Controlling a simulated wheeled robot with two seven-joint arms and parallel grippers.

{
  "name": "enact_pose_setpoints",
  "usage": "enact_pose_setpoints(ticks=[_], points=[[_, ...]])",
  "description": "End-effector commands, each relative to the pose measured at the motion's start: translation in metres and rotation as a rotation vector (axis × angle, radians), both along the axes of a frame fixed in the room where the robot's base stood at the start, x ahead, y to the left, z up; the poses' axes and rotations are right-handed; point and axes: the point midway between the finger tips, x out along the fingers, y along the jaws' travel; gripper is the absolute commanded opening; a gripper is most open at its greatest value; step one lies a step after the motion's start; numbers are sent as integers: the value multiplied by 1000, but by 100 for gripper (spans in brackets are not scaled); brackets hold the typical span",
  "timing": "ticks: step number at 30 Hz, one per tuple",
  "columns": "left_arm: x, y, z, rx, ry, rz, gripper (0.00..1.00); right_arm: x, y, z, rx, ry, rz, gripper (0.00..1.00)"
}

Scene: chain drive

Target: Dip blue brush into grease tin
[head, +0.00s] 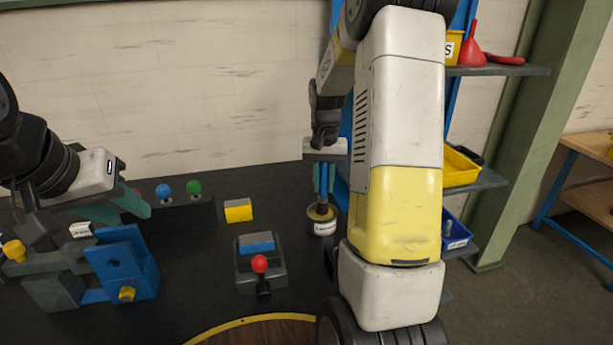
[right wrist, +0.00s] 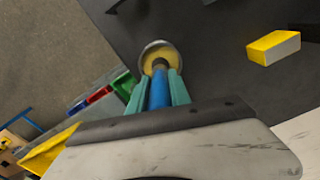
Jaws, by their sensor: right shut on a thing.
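The grease tin (head: 325,229) is a small pale round tin with a dark label, standing on the dark bench in the head view. In the right wrist view the tin (right wrist: 146,52) shows yellow grease inside its rim. My right gripper (head: 324,180) is shut on the blue brush (right wrist: 158,90), directly above the tin. The brush points down, and its dark head is at the tin's mouth, over the grease; how deep it reaches is hidden. My left gripper (head: 128,208) is empty, its teal fingers apart, above the bench at the left.
A blue bracket fixture (head: 125,262) stands below my left gripper. A box with a red-knobbed lever (head: 260,264) and a yellow block (head: 238,210) stand left of the tin. Blue and green knobs (head: 194,188) are behind. Shelves with bins (head: 460,168) are at the right.

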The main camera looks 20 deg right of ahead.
Motion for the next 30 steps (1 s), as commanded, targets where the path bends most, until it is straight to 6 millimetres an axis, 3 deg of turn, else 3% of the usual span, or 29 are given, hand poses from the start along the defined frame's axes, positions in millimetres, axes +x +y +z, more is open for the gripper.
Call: enact_pose_setpoints(ticks=[30], points=[[0,0,0,0,0,0,36,0,0,-11,0,0,0,0]])
